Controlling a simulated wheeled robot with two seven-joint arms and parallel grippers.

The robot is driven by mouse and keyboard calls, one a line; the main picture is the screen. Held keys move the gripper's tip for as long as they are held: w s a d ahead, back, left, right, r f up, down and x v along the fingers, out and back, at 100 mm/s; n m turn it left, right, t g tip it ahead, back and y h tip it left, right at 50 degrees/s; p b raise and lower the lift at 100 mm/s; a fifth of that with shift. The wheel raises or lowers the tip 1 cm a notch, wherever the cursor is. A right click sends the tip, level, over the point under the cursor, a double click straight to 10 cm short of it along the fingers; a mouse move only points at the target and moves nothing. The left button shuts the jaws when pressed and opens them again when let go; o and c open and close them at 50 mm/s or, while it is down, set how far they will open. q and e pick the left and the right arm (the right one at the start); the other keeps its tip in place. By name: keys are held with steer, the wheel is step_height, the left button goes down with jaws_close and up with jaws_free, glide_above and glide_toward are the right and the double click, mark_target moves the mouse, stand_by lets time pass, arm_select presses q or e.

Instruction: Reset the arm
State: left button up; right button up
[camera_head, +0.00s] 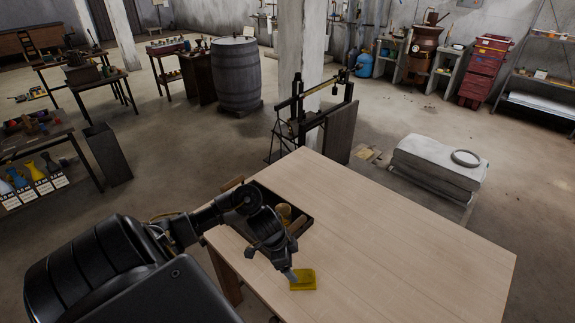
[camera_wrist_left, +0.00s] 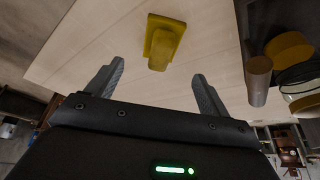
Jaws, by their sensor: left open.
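My left gripper (camera_head: 287,273) is over the near left part of the wooden table (camera_head: 400,225), its fingers pointing down. In the left wrist view its two fingers (camera_wrist_left: 155,80) are spread apart with nothing between them. A yellow block-like object (camera_head: 303,280) lies on the table just beside the fingertips. It also shows in the left wrist view (camera_wrist_left: 163,42), beyond the fingertips, as a flat base with a narrower raised part. My right gripper is not in either view.
The table's middle and right are clear. A beam scale (camera_head: 310,108), a barrel (camera_head: 236,75) and a grey slab (camera_head: 435,165) stand beyond the table.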

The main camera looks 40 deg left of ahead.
arm_select(q)
steer(key=shift+v, duration=0.85)
steer(key=shift+w, duration=0.1)
